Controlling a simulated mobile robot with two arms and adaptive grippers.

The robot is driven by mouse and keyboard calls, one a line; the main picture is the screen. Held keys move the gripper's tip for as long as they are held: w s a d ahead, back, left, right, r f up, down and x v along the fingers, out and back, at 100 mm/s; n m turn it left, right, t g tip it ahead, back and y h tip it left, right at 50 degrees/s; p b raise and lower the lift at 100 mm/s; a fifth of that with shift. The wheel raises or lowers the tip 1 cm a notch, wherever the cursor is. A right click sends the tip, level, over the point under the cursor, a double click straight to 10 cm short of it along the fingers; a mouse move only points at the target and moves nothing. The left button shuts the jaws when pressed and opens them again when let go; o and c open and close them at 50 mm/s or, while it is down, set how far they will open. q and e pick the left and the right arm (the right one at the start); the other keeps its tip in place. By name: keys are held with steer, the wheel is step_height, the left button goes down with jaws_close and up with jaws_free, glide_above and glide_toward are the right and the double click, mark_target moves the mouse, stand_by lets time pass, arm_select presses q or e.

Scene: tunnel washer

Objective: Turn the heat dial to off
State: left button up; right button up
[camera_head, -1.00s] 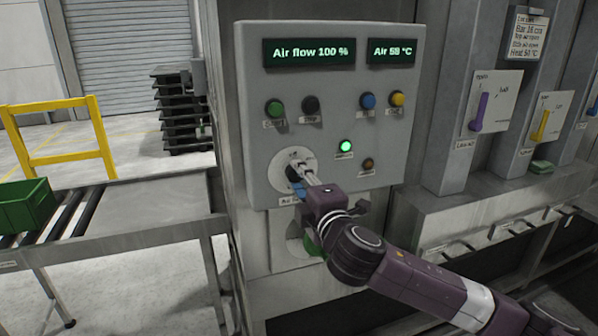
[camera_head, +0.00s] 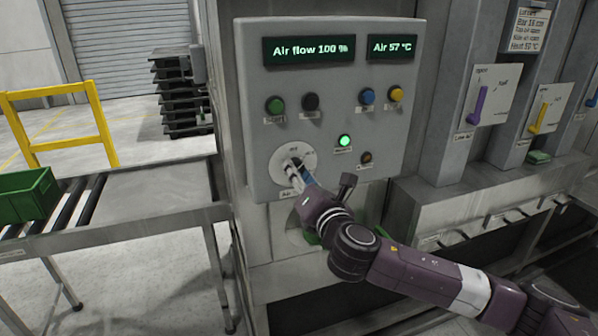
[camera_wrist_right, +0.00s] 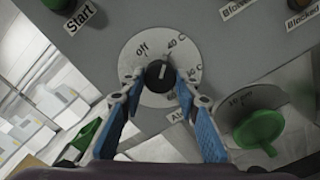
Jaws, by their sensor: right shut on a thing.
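The heat dial is a black knob (camera_wrist_right: 160,76) on a round white plate (camera_wrist_right: 139,55) marked off, 40 C and another temperature. Its pale pointer line points up and slightly right in the right wrist view, between off and 40 C. In the head view the dial plate (camera_head: 282,170) sits at the lower left of the grey control panel (camera_head: 325,110). My right gripper (camera_wrist_right: 158,82) is shut on the knob, with a blue-padded finger on each side. The head view also shows the right gripper (camera_head: 296,168) there, partly covering the dial. My left gripper is out of view.
Displays above read Air flow 100 % (camera_head: 310,50) and Air 57 °C (camera_head: 392,47). Several push buttons and a lit green lamp (camera_head: 344,141) are nearby. A green handle (camera_wrist_right: 260,130) sits below right of the dial. A roller conveyor (camera_head: 140,205) stands at the left.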

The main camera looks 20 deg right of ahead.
steer(key=shift+f+n, duration=0.2)
steer(key=shift+n, duration=4.7)
steer(key=o, duration=1.2)
steer(key=shift+c, duration=0.2)
steer(key=shift+r, duration=0.1)
steer(key=s, duration=1.2)
steer(key=shift+d, duration=0.25)
